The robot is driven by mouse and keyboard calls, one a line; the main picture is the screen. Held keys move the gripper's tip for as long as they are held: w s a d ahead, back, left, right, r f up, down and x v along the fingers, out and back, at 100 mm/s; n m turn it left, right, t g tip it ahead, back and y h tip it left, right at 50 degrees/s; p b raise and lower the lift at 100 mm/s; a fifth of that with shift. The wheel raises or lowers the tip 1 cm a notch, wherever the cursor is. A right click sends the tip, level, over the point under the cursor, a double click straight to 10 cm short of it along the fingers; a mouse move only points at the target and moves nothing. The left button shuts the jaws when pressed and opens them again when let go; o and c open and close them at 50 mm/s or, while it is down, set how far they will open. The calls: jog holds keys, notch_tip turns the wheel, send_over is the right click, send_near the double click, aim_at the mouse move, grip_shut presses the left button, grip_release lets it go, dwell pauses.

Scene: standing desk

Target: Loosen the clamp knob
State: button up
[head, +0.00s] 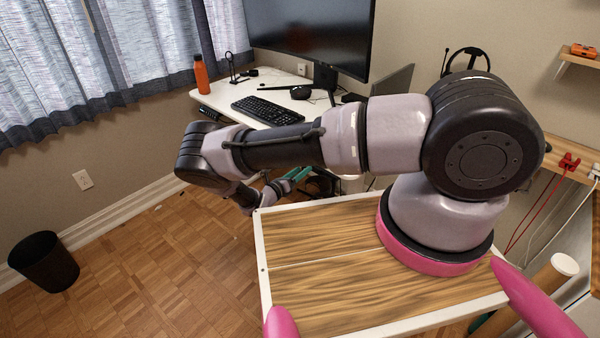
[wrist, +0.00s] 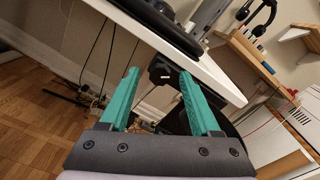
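In the wrist view, a black knob-like part (wrist: 163,72), which looks like the clamp knob, sits under the front edge of the white desk (wrist: 218,76). My gripper (wrist: 159,73) has two teal fingers spread apart. The dark part shows in the gap between the fingertips, seemingly beyond them; I cannot tell whether they touch it. In the head view, my gripper (head: 296,175) is low beside the desk's front edge, partly hidden by my arm. The knob cannot be made out there.
The desk holds a keyboard (head: 268,111), an orange bottle (head: 201,76) and a monitor (head: 310,30). Cables (wrist: 98,50) hang below the desk. A wooden shelf with headphones (wrist: 258,18) is at the right. A black bin (head: 44,262) stands on open floor at left.

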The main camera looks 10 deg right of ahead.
jog(key=v, duration=1.1)
jog(key=s+d+r+m+g+y, duration=0.1)
jog(key=d+r+m+g+y, duration=0.25)
jog(key=r+m, duration=0.7)
jog(key=d+r+m+g+y, duration=0.25)
jog(key=r+m+g, duration=0.25)
jog(key=r, duration=1.1)
jog(key=s+d+r+m+g+y, duration=0.1)
jog(key=d+r+m+g+y, duration=0.2)
jog(key=r+m, duration=0.7)
jog(key=s+d+r+m+t+y, duration=0.3)
jog(key=s+r+m, duration=0.2)
jog(key=s+r, duration=0.5)
jog(key=s+d+r+m+t+y, duration=0.3)
jog(key=s+r, duration=0.7)
jog(key=r, duration=0.4)
jog(key=shift+d+r+m+t+y, duration=0.4)
jog(key=shift+m+t, duration=0.35)
jog(key=shift+m, duration=0.4)
